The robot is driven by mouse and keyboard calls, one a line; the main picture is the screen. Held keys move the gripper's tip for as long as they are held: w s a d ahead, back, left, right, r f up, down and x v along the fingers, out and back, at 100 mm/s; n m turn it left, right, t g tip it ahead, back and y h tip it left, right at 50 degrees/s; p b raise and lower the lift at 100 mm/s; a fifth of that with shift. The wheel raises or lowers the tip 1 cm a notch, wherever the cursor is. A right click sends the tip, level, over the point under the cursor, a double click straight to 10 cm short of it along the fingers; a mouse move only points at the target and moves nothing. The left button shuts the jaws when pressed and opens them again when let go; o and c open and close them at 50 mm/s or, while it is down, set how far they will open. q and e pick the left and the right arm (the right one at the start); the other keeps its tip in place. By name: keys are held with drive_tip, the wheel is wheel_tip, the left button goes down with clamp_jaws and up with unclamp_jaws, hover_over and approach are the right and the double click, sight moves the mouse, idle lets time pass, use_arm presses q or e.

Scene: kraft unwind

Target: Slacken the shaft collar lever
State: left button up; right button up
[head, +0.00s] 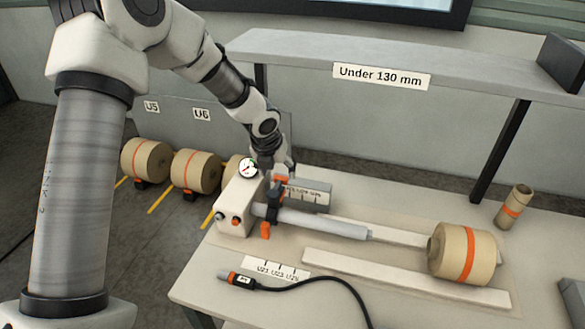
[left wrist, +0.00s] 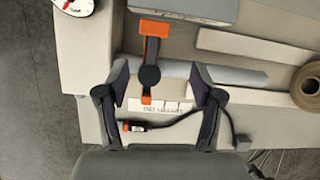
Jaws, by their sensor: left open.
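The grey shaft (head: 325,223) sticks out to the right from a white housing (head: 236,205). A black shaft collar (head: 273,207) sits around it near the housing and also shows in the left wrist view (left wrist: 149,74). The collar lever has an orange end (left wrist: 155,28) pointing to the top of the left wrist view; a smaller orange part (left wrist: 146,97) shows on the collar's other side. My left gripper (left wrist: 158,68) is open, its fingers apart on either side of the collar in that view. In the head view, the left gripper (head: 281,172) is above the collar, partly hidden by its wrist. My right gripper is not in view.
A round gauge (head: 248,168) tops the housing. A grey block (head: 308,195) stands behind the shaft. A kraft roll (head: 465,253) rests on pale rails at right. A black cable with a plug (head: 240,281) lies in front. A shelf (head: 390,62) overhangs the back.

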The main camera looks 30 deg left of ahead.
sight(281, 177)
use_arm(q)
drive_tip(key=w, duration=0.1)
drive_tip(key=w+a+m, duration=0.1)
drive_tip(key=shift+w+a+r, duration=0.1)
drive_tip(key=shift+w+a, duration=0.1)
drive_tip(key=shift+w, duration=0.15)
drive_tip(key=x, duration=0.6)
drive_tip(key=shift+s+p, duration=0.25)
drive_tip(key=shift+p, duration=0.1)
drive_tip(key=shift+w+f, duration=0.15)
drive_tip(key=shift+f, duration=0.15)
drive_tip(key=shift+r, duration=0.15)
drive_tip(key=shift+c, duration=0.4)
drive_tip(key=shift+s, duration=0.25)
drive_tip(key=c, duration=0.5)
clamp_jaws()
